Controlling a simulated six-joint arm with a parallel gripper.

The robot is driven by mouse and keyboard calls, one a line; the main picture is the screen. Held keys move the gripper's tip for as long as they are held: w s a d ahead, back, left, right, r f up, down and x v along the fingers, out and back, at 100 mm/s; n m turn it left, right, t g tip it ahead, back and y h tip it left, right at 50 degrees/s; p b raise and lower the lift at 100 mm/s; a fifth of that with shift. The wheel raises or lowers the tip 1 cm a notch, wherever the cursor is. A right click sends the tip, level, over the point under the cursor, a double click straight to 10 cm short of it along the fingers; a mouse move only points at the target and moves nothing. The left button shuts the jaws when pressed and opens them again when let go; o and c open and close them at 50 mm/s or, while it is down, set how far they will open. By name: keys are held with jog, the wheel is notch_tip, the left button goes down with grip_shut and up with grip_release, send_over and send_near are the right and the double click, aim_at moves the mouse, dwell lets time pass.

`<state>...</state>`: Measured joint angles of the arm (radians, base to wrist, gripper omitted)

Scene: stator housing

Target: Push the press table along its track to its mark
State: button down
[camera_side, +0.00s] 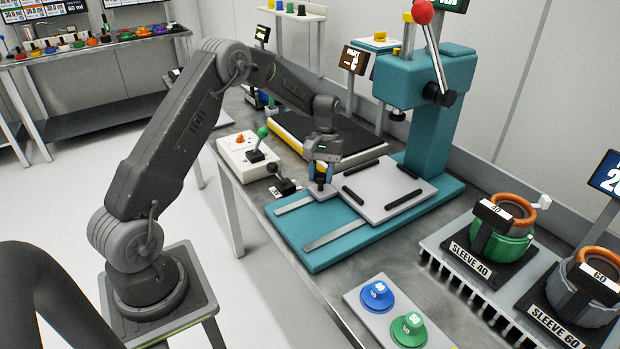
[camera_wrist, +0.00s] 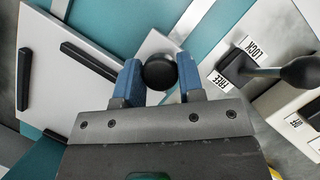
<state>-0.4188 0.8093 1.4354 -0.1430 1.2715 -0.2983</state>
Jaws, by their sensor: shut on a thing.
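The press table (camera_side: 375,199) is a light grey plate with black bars on it, lying on the teal press base (camera_side: 330,248). It also shows in the wrist view (camera_wrist: 42,50). Two pale rails (camera_side: 335,234) run along the base toward its front left edge. The plate's near left arm carries a black round knob (camera_wrist: 160,72). My gripper (camera_side: 320,182) has its blue fingers on either side of this knob, shut on it. The teal press column (camera_side: 428,130) stands behind the plate. No mark can be made out clearly.
A lever box labelled LOCK and FREE (camera_wrist: 248,62) stands right beside my gripper; its lever (camera_side: 277,174) also shows in the side view. A control box with a green-knobbed lever (camera_side: 262,133) is behind. Sleeve stands (camera_side: 500,235) are at right, colored buttons (camera_side: 377,293) at front.

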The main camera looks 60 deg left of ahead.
jog(key=shift+w+r, duration=0.1)
jog(key=shift+w, duration=0.25)
jog(key=c, duration=1.1)
grip_release()
jog(key=o, duration=0.3)
jog(key=shift+o, duration=0.2)
jog(key=shift+s, duration=0.1)
jog(key=v, duration=1.3)
jog(key=shift+r, duration=0.35)
jog(key=shift+a, duration=0.1)
